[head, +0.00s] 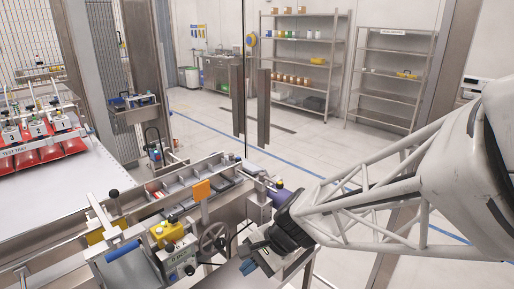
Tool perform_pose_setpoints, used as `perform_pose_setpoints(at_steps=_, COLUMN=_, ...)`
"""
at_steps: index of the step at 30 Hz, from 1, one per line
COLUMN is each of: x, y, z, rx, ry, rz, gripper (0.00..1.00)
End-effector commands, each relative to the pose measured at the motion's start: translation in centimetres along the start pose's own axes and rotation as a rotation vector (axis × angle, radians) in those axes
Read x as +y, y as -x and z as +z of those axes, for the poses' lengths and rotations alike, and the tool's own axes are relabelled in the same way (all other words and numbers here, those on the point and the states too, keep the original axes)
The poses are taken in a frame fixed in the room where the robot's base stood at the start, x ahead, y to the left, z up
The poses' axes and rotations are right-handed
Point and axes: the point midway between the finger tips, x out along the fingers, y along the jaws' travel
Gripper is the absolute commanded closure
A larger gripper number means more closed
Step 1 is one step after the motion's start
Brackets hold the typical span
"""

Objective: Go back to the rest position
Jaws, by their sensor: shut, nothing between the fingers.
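My arm comes in from the right as a white lattice boom. It ends in a dark wrist, with my gripper (257,257) at the lower middle of the head view. The gripper is shut with nothing held. It is just right of the metal machine (192,240), close to its handwheel (212,237). I cannot tell whether it touches the machine. The fingertips are small and partly lost against the dark parts around them.
The machine carries an orange plate (202,189), a yellow block (167,231) and a blue-handled lever (123,250). A white table (75,190) with red test trays (67,147) stands left. Metal shelves (303,63) line the back wall.

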Motion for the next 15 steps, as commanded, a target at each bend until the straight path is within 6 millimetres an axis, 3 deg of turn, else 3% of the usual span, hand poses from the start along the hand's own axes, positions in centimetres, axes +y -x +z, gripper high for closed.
perform_pose_setpoints(at_steps=3, x=1.9, y=3.6, z=0.5, rx=0.079, ry=0.133, rz=0.057, gripper=1.0)
perform_pose_setpoints(at_steps=15, x=9.4, y=14.7, z=1.9, rx=0.355, ry=0.531, rz=0.337, gripper=1.0)
